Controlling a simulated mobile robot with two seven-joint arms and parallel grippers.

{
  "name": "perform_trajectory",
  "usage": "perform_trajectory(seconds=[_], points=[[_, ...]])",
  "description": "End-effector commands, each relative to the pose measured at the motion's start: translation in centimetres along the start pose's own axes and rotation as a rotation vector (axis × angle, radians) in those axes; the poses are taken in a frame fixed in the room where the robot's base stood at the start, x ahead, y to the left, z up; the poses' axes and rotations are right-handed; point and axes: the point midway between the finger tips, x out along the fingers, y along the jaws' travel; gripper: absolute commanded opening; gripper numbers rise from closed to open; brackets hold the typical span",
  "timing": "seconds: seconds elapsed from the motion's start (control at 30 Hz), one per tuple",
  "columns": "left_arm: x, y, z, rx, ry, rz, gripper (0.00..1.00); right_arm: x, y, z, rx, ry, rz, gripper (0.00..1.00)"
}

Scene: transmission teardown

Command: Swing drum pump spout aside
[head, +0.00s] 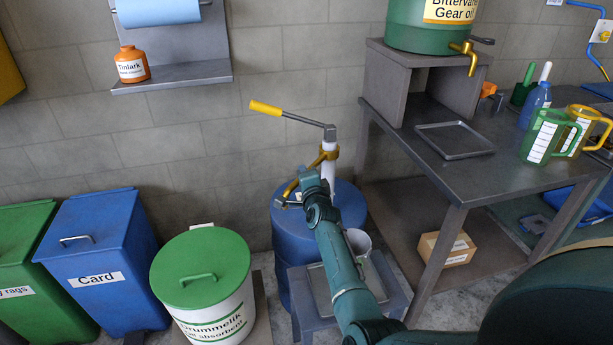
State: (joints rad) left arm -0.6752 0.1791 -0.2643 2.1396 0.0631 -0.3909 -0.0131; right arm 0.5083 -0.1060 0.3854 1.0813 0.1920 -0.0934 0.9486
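The blue drum (349,207) stands against the wall with a hand pump on it. The pump has a white column (328,174) with a yellow collar and a yellow-gripped lever (282,113) pointing left. The yellow spout (291,187) shows left of the column, low over the drum top; my arm covers part of it. My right arm reaches up from the bottom, and its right gripper (309,181) is at the spout, close to the column. The fingers are too small and covered to tell whether they are closed or touching. My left gripper is out of view.
A grey stand (395,307) with a grey jug (358,240) is in front of the drum. A white tub with a green lid (205,262) and a blue bin (95,255) stand left. A workbench (440,170) with a tray and jugs stands right.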

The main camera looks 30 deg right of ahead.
Motion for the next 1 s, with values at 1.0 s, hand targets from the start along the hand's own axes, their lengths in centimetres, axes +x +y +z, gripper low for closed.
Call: perform_trajectory(seconds=[1.0], points=[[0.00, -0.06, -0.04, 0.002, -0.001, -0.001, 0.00, 0.10, -0.06, 0.00, 0.001, 0.006, 0.000, 0.38]])
